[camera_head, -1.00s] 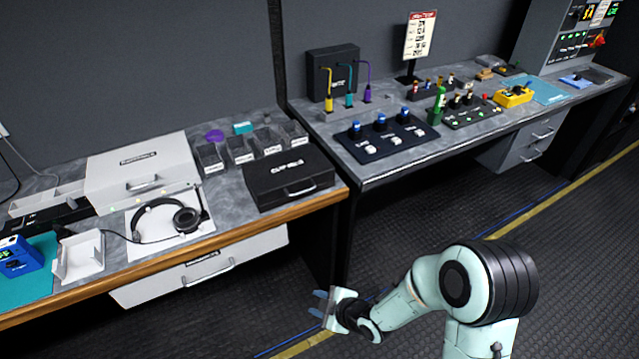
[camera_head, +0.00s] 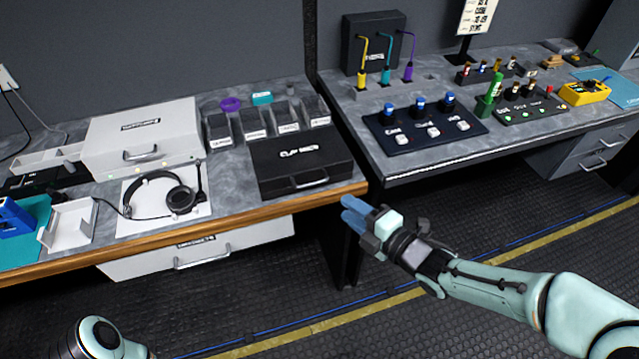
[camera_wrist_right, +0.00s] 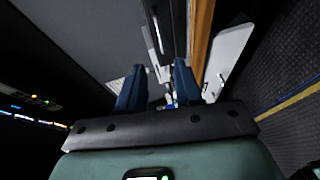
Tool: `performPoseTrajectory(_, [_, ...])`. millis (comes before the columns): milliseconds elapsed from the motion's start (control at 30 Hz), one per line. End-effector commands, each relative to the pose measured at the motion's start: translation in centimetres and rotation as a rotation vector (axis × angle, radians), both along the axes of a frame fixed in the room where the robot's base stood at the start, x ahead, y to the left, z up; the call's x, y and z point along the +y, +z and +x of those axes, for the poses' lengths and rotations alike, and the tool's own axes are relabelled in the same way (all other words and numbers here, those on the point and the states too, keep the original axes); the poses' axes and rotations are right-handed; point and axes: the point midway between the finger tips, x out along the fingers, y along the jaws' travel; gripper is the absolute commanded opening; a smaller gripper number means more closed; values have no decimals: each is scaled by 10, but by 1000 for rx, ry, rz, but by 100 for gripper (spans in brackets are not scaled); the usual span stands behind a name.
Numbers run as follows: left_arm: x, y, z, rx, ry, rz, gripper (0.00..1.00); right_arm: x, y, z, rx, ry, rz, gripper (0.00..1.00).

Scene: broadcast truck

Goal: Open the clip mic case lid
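The clip mic case (camera_head: 300,162) is a black box with white lettering on its lid and a handle on its front. It sits near the front edge of the left bench, and its lid is shut. My right gripper (camera_head: 350,212) has blue fingers and is in front of the bench edge, to the lower right of the case and apart from it. In the right wrist view its two fingers (camera_wrist_right: 158,88) stand apart with nothing held between them. My left gripper is out of view; only part of my left arm shows at the bottom left.
Several grey bins (camera_head: 254,124) stand right behind the case. A headset (camera_head: 178,200) lies on a white sheet to its left, beside a large white case (camera_head: 140,140). The wooden bench edge (camera_head: 240,218) runs below. A second bench (camera_head: 400,162) with panels stands to the right.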

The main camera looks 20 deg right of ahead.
Motion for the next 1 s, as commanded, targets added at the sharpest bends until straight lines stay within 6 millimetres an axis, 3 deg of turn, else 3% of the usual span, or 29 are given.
performPoseTrajectory(300, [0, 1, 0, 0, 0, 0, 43, 30, -14, 60, 3, 3, -2, 35])
performPoseTrajectory(500, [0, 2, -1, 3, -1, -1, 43, 42, -19, 90, 3, 0, 0, 35])
performPoseTrajectory(700, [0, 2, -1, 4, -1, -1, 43, 48, -21, 103, 3, 0, 1, 35])
performPoseTrajectory(1000, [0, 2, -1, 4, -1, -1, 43, 49, -22, 105, 3, -1, 2, 35])
